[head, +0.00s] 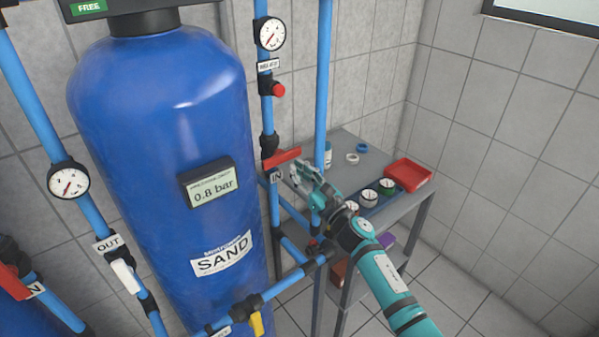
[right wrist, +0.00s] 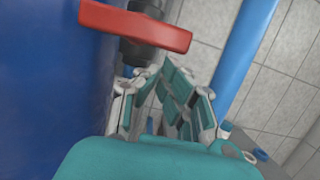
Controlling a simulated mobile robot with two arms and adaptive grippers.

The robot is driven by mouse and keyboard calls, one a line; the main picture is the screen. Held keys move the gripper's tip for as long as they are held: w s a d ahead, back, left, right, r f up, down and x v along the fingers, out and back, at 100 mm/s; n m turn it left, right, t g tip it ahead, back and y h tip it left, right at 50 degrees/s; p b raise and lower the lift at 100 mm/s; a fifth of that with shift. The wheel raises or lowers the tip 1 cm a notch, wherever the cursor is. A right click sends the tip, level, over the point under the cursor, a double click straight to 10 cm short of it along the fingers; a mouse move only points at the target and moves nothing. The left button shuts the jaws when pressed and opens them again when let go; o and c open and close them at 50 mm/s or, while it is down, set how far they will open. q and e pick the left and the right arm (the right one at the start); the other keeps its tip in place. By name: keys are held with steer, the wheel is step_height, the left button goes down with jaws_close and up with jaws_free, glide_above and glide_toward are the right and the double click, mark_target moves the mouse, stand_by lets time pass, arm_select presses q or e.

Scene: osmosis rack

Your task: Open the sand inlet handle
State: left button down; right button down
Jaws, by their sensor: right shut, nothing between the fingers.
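The sand inlet handle (head: 281,158) is a red lever on the vertical blue pipe right of the blue SAND tank (head: 165,130). The lever lies crosswise to the pipe, above the IN label (head: 276,177). In the right wrist view the red lever (right wrist: 135,27) crosses the top of the picture, in front of its dark valve body (right wrist: 150,50). My right gripper (head: 303,174) is shut and empty, just right of and below the lever. In the right wrist view its fingers (right wrist: 165,88) sit below the lever, seemingly apart from it. My left gripper is not in view.
A grey table (head: 350,143) by the wall holds a red tray (head: 407,173) and several rolls. Another blue pipe (head: 322,90) stands right of the inlet pipe. A red button (head: 278,90) and a gauge (head: 270,34) are above the lever. A yellow-handled valve (head: 256,323) is below.

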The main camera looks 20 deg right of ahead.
steer(key=n+b, duration=0.1)
steer(key=n, duration=0.1)
steer(key=d+r+n+y+b, duration=0.1)
steer(key=n+b, duration=0.1)
steer(key=shift+w+g, duration=0.2)
steer(key=shift+g, duration=0.1)
stand_by(0.4)
steer(key=v, duration=1.2)
